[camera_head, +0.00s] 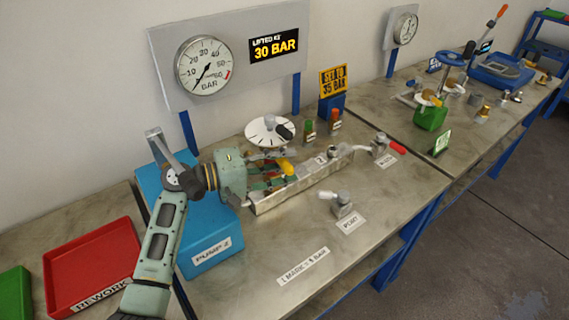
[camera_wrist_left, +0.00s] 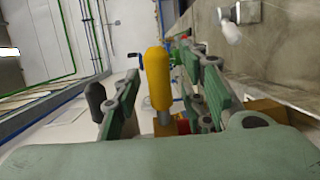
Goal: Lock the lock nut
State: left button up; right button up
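A black knob (camera_wrist_left: 96,98) shows left of the fingers. I cannot make out the lock nut as a separate part; my gripper may cover it. My right gripper is not in view.
A gauge (camera_head: 204,66) and a 30 BAR display (camera_head: 275,47) are on the back panel. A sign reads SET TO 35 BAR (camera_head: 334,80). A red-handled valve (camera_head: 383,148) and a port fitting (camera_head: 341,204) stand right.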

pick_arm(q)
jog(key=shift+w+d, duration=0.1)
jog(key=shift+d, duration=0.1)
grip_shut()
dwell(0.3)
